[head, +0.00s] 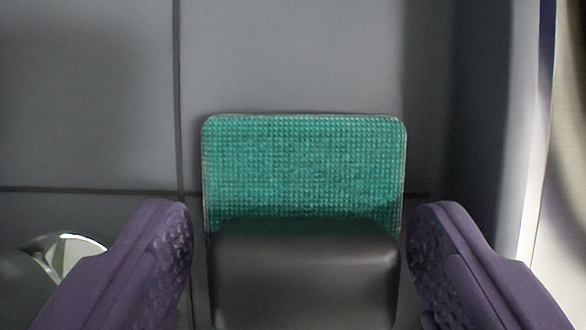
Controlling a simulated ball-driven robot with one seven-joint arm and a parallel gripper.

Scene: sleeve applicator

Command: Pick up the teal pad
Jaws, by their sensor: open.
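The teal pad (304,168) is a rounded rectangle with a fine bumpy texture and a thin pale rim, in the middle of the head view. Its lower edge meets a dark grey rounded block (304,275), which covers or joins that end; I cannot tell which. My gripper (299,225) is open, with one purple finger to the left of the pad and block and one to the right. A gap shows between each finger and the pad. Nothing is held between the fingers.
A grey tiled surface (90,90) with dark seams lies behind the pad and is clear at the upper left. A raised grey wall or edge (485,120) runs along the right. A shiny curved metallic object (72,250) shows partly at the lower left.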

